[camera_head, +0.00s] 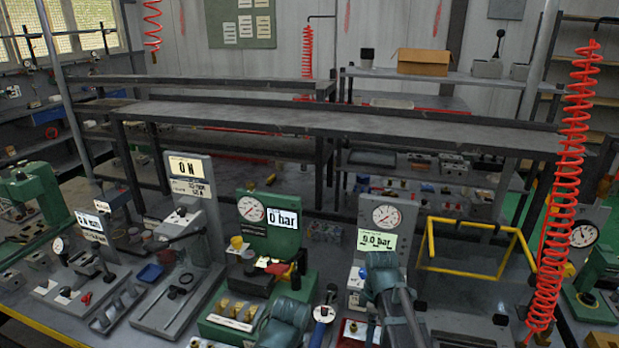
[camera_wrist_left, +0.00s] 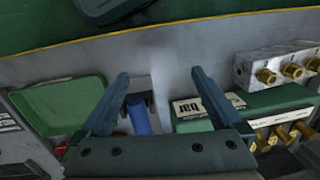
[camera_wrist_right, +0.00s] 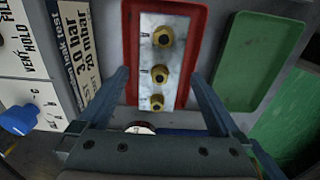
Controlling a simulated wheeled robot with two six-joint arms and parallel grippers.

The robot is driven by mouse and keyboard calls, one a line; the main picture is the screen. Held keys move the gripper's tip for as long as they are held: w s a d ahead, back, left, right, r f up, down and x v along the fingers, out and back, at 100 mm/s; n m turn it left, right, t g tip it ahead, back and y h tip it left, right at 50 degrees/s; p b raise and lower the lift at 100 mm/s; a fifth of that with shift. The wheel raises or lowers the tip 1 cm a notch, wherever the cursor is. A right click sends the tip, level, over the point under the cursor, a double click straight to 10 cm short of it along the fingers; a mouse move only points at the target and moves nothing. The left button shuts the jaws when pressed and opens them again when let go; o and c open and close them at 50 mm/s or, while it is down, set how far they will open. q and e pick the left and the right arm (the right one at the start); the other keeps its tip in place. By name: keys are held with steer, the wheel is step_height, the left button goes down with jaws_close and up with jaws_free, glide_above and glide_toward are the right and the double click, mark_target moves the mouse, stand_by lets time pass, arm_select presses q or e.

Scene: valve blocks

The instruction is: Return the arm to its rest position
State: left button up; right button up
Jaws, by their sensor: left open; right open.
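In the left wrist view my left gripper (camera_wrist_left: 155,98) is open, with a blue cylindrical part (camera_wrist_left: 138,118) seen between its fingers and no clear contact. In the right wrist view my right gripper (camera_wrist_right: 163,92) is open. A grey valve block (camera_wrist_right: 160,60) with brass fittings lies on a red tray (camera_wrist_right: 130,40) beyond and between its fingers; nothing is held. In the head view my left arm (camera_head: 284,324) and my right arm (camera_head: 392,290) show low over the bench; their fingertips are hard to make out there.
A green station reading 0 bar (camera_head: 283,218) and a station reading 0.0 bar (camera_head: 377,241) stand behind my arms. A yellow frame (camera_head: 470,273) and a red coiled hose (camera_head: 563,190) are at the right. An empty green tray (camera_wrist_right: 250,62) lies beside the red one.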

arm_select(q)
steer(key=shift+f+b, duration=0.5)
steer(key=shift+f, duration=0.45)
arm_select(e)
steer(key=shift+f, duration=0.95)
arm_select(q)
steer(key=shift+r, duration=0.15)
arm_select(e)
steer(key=shift+r, duration=0.1)
